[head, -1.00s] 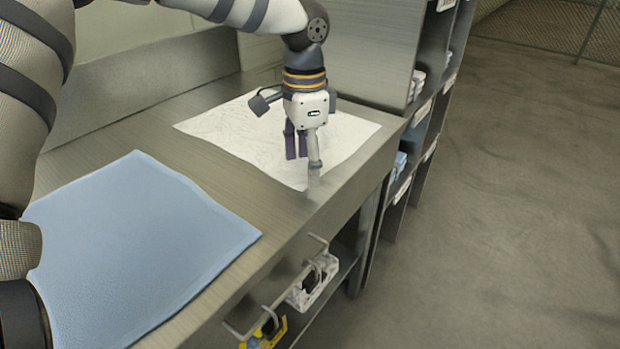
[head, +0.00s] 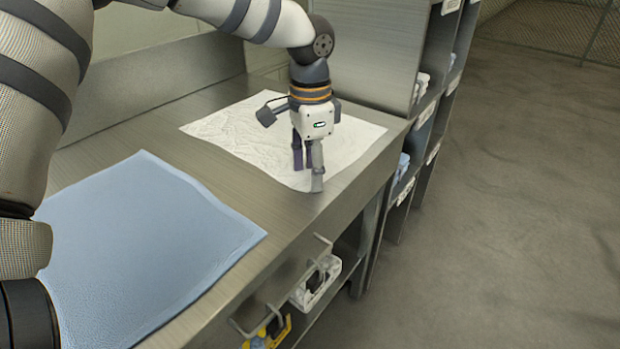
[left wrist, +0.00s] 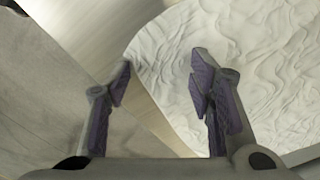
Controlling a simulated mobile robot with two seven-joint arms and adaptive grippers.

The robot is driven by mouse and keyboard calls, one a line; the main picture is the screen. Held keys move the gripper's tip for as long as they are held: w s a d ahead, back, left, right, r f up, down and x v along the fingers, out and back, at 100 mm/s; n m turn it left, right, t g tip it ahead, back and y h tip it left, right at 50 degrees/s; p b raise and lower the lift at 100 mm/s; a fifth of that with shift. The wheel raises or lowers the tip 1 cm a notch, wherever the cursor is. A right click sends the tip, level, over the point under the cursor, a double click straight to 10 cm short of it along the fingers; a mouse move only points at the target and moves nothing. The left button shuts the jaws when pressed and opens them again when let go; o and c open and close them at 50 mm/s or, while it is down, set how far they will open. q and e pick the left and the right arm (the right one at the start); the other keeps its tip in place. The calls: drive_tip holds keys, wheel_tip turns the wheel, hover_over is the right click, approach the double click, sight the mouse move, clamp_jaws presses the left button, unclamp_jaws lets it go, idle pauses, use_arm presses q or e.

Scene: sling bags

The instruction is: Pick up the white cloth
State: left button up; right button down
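The white cloth (head: 235,132) lies flat and wrinkled on the metal counter, reaching close to its front edge. It also shows in the left wrist view (left wrist: 265,70), filling the right side. My left gripper (head: 308,180) points down over the cloth's front corner. In the left wrist view one finger is over the cloth and the other is over the counter edge and floor side. I cannot tell whether a fingertip touches the cloth. My right gripper is not in view.
A blue cloth (head: 145,245) lies flat on the nearer counter (head: 165,136). A shelf unit (head: 428,110) stands at the counter's far end. Wire hooks and small packages (head: 318,280) are below the counter's front edge. The floor (head: 500,220) to the right is clear.

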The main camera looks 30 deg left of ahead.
use_arm(q)
drive_tip(key=shift+s+f, duration=0.2)
drive_tip(key=shift+f, duration=0.15)
drive_tip(key=c, duration=0.9)
clamp_jaws()
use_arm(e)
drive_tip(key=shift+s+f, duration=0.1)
